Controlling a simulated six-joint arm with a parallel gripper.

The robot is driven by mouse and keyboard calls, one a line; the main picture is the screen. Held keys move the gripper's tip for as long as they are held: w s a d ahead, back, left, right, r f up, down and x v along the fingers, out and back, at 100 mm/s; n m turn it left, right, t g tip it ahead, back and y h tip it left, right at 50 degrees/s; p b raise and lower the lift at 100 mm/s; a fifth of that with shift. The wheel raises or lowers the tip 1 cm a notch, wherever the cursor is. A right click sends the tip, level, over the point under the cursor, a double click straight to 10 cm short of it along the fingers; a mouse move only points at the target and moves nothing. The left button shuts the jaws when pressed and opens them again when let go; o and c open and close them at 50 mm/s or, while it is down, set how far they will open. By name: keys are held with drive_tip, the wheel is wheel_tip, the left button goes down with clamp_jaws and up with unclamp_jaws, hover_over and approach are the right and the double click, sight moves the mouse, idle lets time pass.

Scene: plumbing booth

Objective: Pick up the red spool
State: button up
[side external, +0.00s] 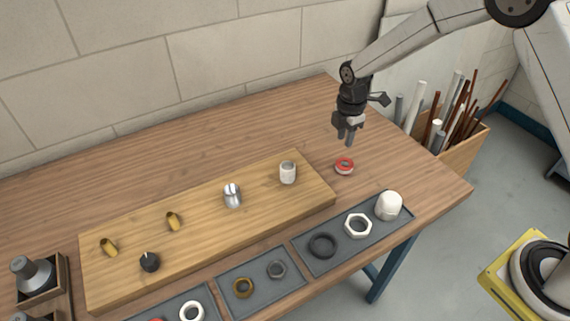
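The red spool (344,163) appears as a small ring-shaped piece, red on top with a pale part below. It rests on the wooden table just right of the lighter wooden board. My gripper (348,141) points down above it, and its fingertips look apart from the spool. The fingers are seen nearly edge-on, so their opening cannot be told. Nothing shows between them.
A wooden board (210,255) holds a white cup-like fitting (288,172), a silver fitting (233,195) and other small parts. Grey trays (325,265) with rings, a nut and a white cap (389,205) line the front. The table (230,125) behind the board is clear.

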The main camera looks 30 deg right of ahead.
sight(341, 159)
drive_tip(key=shift+w+f, duration=0.1)
drive_tip(key=shift+w, duration=0.05)
drive_tip(key=shift+f, duration=1.3)
drive_tip(key=shift+f, duration=2.6)
clamp_jaws()
